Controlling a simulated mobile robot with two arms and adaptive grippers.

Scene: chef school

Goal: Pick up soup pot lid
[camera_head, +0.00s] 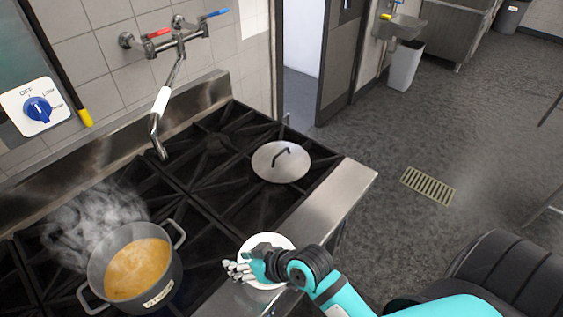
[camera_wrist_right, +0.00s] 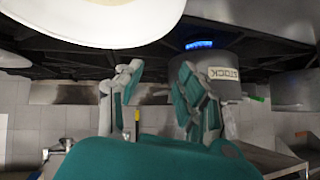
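The soup pot lid (camera_head: 268,164) is a round silver disc with a dark bar handle. I cannot make out the lid in the wrist view. My left gripper is not in view.
A steaming pot of orange soup (camera_head: 138,268) stands on the stove's left; a stock-labelled pot (camera_wrist_right: 222,75) shows in the wrist view. A white plate (camera_head: 268,241) lies under my right gripper. The faucet (camera_head: 160,105) overhangs the back grates. Grates around the lid are clear.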

